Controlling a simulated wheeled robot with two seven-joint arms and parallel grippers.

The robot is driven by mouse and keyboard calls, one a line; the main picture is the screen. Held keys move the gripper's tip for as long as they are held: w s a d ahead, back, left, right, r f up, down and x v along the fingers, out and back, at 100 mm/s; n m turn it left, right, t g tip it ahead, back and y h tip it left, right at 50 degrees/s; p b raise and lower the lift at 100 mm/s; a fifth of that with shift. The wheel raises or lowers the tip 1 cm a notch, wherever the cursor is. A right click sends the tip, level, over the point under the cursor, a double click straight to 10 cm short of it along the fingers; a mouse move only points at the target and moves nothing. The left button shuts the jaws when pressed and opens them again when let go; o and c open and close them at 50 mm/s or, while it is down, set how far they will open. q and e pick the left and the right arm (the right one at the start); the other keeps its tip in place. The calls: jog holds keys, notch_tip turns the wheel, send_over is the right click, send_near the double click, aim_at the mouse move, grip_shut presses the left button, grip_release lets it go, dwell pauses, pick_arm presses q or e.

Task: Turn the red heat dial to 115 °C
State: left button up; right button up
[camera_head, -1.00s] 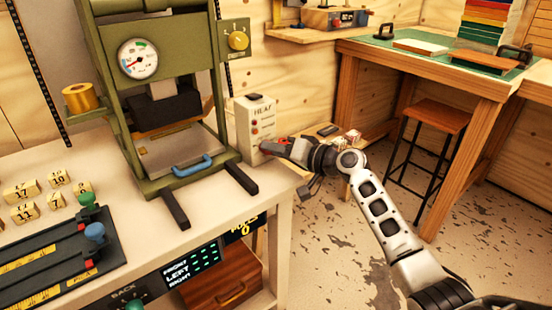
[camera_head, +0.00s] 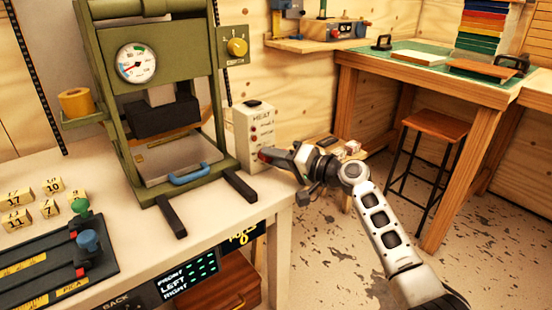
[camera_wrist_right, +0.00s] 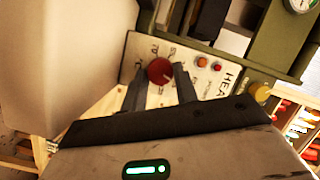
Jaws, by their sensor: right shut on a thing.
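The cream heat box (camera_head: 258,127) stands on the bench beside the green press. Its red dial (camera_wrist_right: 161,71) shows in the right wrist view between the two dark fingers of my right gripper (camera_wrist_right: 160,80), which is shut on it. Marks ring the dial, but I cannot read its setting. In the head view my right gripper (camera_head: 270,157) is at the lower front of the box, and the dial there is mostly hidden by the fingers. My left gripper is not in view.
The green press (camera_head: 170,52) with a round gauge (camera_head: 136,61) stands just left of the box. Its black foot (camera_head: 240,186) reaches towards the bench edge. A stool (camera_head: 436,126) and a worktable (camera_head: 425,70) stand at the right.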

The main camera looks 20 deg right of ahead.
jog(key=o, duration=1)
jog(key=shift+c, duration=0.2)
jog(key=v, duration=1.6)
jog(key=shift+b, duration=0.4)
jog(key=shift+a, duration=0.1)
